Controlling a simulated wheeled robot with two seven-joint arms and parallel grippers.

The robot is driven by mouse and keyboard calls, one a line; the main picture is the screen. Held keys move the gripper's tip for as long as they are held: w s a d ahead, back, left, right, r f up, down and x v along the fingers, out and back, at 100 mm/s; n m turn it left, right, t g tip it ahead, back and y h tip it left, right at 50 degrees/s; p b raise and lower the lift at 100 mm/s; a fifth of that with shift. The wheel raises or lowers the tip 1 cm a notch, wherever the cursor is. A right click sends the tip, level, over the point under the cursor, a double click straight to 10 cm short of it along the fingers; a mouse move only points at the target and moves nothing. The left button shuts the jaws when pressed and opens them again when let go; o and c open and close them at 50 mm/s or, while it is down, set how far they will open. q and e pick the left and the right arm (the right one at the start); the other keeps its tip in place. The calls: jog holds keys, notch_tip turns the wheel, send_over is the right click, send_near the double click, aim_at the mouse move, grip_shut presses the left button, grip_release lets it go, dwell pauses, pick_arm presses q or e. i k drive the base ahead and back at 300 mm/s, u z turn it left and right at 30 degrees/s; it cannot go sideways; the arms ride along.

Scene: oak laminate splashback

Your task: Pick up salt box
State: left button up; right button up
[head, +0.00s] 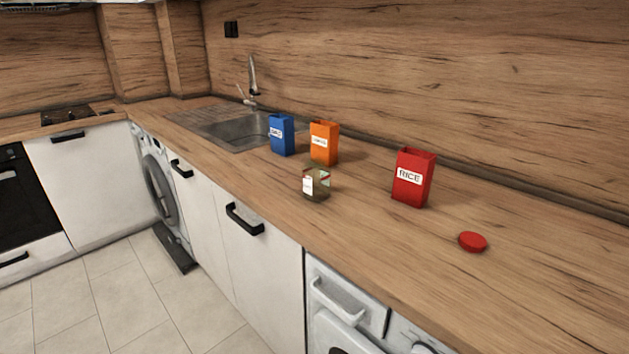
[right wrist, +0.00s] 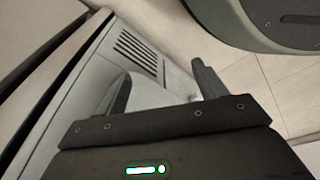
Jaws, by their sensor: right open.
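A blue box (head: 282,136) stands upright on the counter beside the sink; its white label is too small to read surely, so I cannot confirm it as the salt box. An orange box (head: 323,150) stands to its right, its label also unclear. A red box (head: 413,180) labelled RICE stands further right. My right gripper (right wrist: 160,78) shows in the right wrist view, open and empty, with floor tiles and a white appliance front beyond it. It is not in the head view. My left gripper is in no view.
A small see-through container (head: 317,187) with a white label stands in front of the orange box.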

aim_at(282, 126)
jog(key=u, duration=0.05)
jog(key=k, duration=0.5)
jog(key=u, duration=1.3)
jog(key=i, duration=1.8)
jog(key=z, duration=2.9)
